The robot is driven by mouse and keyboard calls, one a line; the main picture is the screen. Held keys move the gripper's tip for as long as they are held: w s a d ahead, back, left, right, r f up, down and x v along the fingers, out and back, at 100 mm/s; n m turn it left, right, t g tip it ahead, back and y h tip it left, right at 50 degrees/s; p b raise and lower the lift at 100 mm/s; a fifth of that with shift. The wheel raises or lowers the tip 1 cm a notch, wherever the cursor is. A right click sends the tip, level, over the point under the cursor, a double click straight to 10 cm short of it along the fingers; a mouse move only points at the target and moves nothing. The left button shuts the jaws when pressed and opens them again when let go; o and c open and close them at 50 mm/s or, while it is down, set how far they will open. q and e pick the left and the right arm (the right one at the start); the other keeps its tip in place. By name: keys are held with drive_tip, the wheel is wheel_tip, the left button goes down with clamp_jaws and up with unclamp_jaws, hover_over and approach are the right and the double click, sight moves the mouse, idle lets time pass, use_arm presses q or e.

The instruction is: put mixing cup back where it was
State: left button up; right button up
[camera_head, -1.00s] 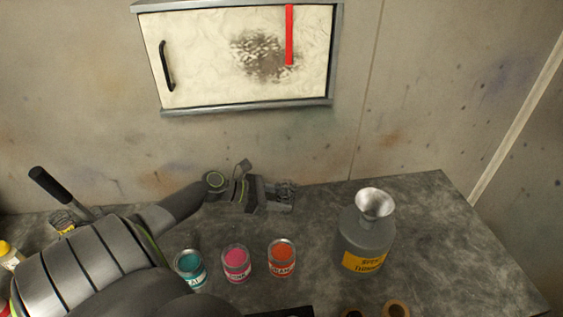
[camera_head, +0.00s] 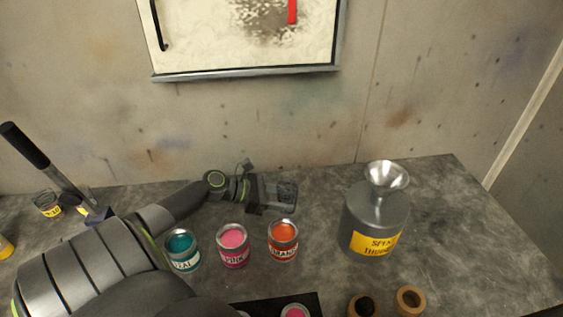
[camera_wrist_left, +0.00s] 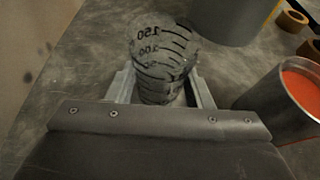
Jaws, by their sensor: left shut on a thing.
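The mixing cup (camera_wrist_left: 160,55) is clear, with black graduation marks such as 100 and 150. My left gripper (camera_head: 280,194) is shut on it, with a finger on either side of the cup in the left wrist view. In the head view the cup is hard to make out between the fingers. The gripper is toward the back of the grey bench (camera_head: 450,225), behind the orange can and left of the thinner bottle. I cannot tell whether the cup touches the bench. My right gripper is not in view.
Teal (camera_head: 181,251), pink (camera_head: 233,246) and orange (camera_head: 283,240) cans stand in front of the gripper. The thinner bottle (camera_head: 374,222) carries a metal funnel (camera_head: 386,177). Two tape rolls (camera_head: 410,300) and a dark tray (camera_head: 245,306) are at the front.

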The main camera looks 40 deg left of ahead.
use_arm(q)
drive_tip(key=shift+f, duration=0.1)
drive_tip(key=shift+f, duration=0.15)
drive_tip(key=o, duration=1)
